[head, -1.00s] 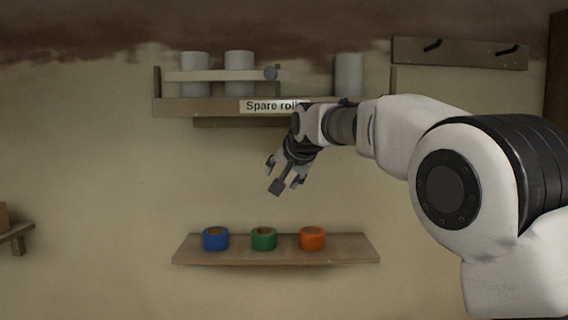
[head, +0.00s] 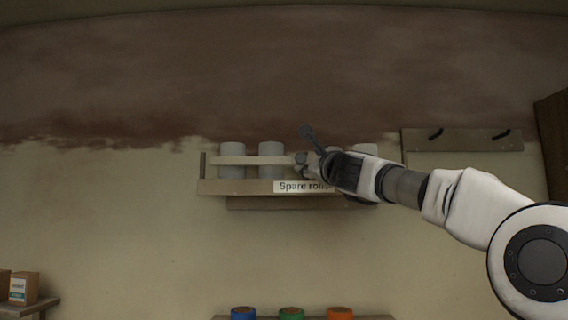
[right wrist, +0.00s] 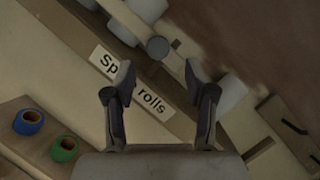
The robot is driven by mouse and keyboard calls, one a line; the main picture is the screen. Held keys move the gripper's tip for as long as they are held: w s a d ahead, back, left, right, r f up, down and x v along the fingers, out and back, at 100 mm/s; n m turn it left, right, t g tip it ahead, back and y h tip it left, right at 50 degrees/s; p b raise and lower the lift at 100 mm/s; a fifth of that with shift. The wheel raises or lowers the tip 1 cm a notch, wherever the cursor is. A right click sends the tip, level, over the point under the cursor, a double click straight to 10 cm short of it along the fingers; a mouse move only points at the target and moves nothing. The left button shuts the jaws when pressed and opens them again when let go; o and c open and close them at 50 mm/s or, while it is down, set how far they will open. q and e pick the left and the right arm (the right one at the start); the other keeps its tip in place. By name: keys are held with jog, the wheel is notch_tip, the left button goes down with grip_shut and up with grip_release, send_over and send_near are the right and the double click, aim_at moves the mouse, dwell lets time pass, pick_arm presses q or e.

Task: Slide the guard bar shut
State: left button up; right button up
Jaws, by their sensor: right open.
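The pale guard bar (head: 245,160) runs level across the left part of the wall shelf (head: 235,187), in front of two white rolls. Its round grey knob (head: 300,158) is at the bar's right end; it also shows in the right wrist view (right wrist: 158,47). My right gripper (head: 304,148) is open beside the knob, and its arm hides part of the shelf's right side. In the right wrist view my open fingers (right wrist: 158,68) point towards the knob, which appears just beyond the fingertips. I see no grip on it. My left gripper is out of view.
A third white roll (head: 365,150) stands on the shelf's right part, behind my right gripper. The "Spare rolls" label (head: 292,187) is on the shelf front. A hook board (head: 462,140) hangs to the right. Blue, green and orange tape rolls sit below.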

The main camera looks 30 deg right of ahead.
aim_at(300, 158)
jog(key=p+x, duration=0.2)
jog(key=x, duration=0.1)
jog(key=p+x, duration=0.1)
jog(key=x, duration=0.1)
jog(key=shift+w+a+r, duration=0.15)
jog(key=shift+a+r, duration=0.15)
jog(key=shift+r, duration=0.05)
jog(key=shift+w+a+r+p, duration=0.1)
jog(key=shift+w+a+p, duration=0.15)
jog(key=shift+p, duration=0.15)
jog(key=shift+d+f, duration=0.25)
jog(key=shift+d, duration=0.1)
jog(key=shift+w+d, duration=0.15)
jog(key=c, duration=0.5)
grip_shut()
jog(key=shift+a, duration=0.3)
